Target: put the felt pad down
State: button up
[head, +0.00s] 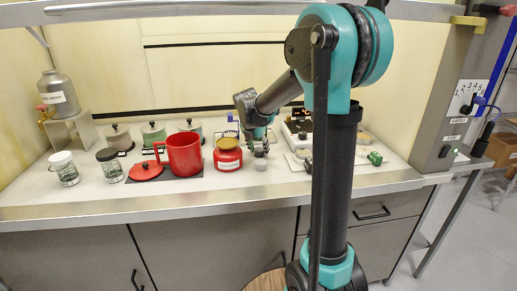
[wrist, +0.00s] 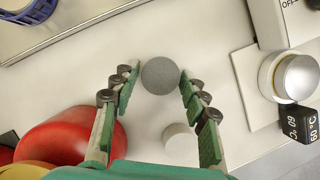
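The felt pad, a round flat grey disc (wrist: 161,75), sits between the two fingertips of my gripper (wrist: 160,78) in the wrist view. The green finger pads close on its left and right edges. Its height over the white bench top cannot be told clearly. In the head view my gripper (head: 259,149) points down over the bench, right of the red jar (head: 228,160). The pad is too small to make out there.
A short pale cylinder (wrist: 180,143) stands close to my gripper on the near side; it also shows in the head view (head: 260,164). The red jar lies left of it. A device with a metal-topped knob (wrist: 297,77) is at right. Bare bench lies around the pad.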

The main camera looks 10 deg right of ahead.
jog(key=shift+o, duration=0.7)
jog(key=shift+r, duration=0.2)
jog(key=v, duration=1.7)
jog(key=shift+s, duration=0.3)
